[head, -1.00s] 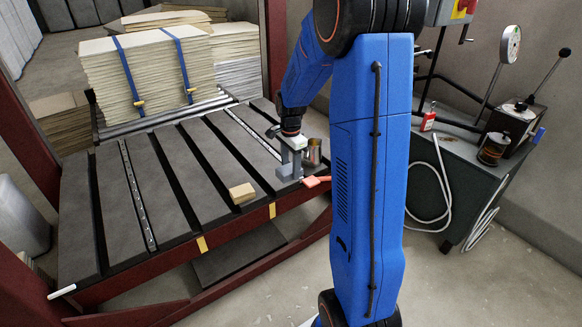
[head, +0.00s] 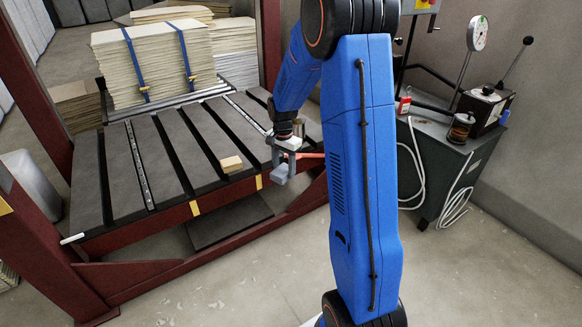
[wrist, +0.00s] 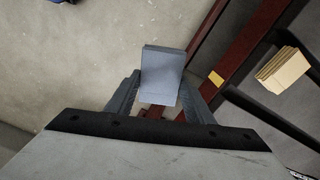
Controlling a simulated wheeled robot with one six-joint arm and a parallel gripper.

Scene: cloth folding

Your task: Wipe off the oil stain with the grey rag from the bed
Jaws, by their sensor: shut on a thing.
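My gripper (head: 284,165) is shut on the grey rag, a folded blue-grey pad. The rag (wrist: 162,72) sits between the two fingers (wrist: 158,95) in the wrist view, with bare floor and part of a red beam behind it. In the head view the gripper hangs at the front edge of the bed (head: 172,148), near its right end. The bed is a row of dark grey slats with black gaps and a dark red front beam. I cannot make out an oil stain on it.
A tan block (head: 231,164) lies near the bed's front edge, left of my gripper. An orange-red handle (head: 311,155) is just right of it. A strapped board stack (head: 155,62) stands behind. A grey cabinet (head: 440,165) is at right. Floor in front is clear.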

